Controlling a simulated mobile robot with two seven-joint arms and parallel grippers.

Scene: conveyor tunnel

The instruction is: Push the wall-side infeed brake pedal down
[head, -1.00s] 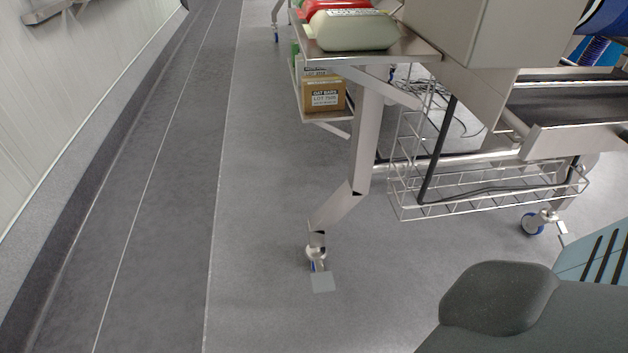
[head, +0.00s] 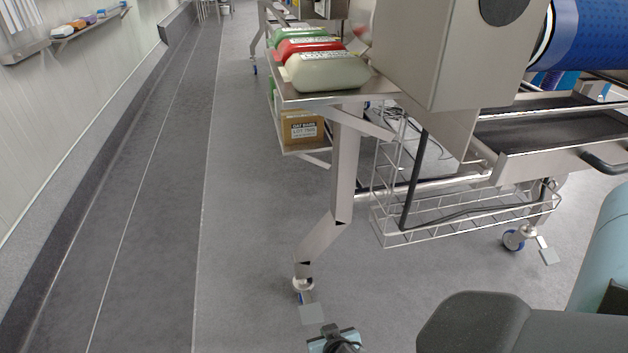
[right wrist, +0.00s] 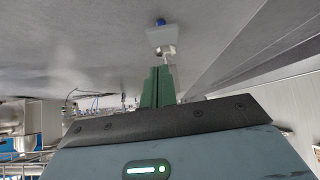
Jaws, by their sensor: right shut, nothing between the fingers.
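The wall-side brake pedal (head: 311,314) is a small pale grey plate at the caster (head: 303,285) of the left, wall-side leg. It looks raised above the floor, but I cannot tell exactly how far. In the right wrist view the pale pedal plate (right wrist: 164,36) lies beyond the fingertips with a blue bit of wheel behind it. My right gripper (right wrist: 158,70) is shut and empty, its green fingers pointing toward the pedal. A gap seems to remain; contact is not clear. In the head view part of my right wrist shows at the bottom edge, just below the pedal. My left gripper is not in view.
A second caster with a similar pedal (head: 548,257) stands at the right. A wire basket (head: 460,215) hangs between the legs. The shelf (head: 300,97) above carries green, red and pale packs. Clear floor (head: 240,230) lies toward the wall at left.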

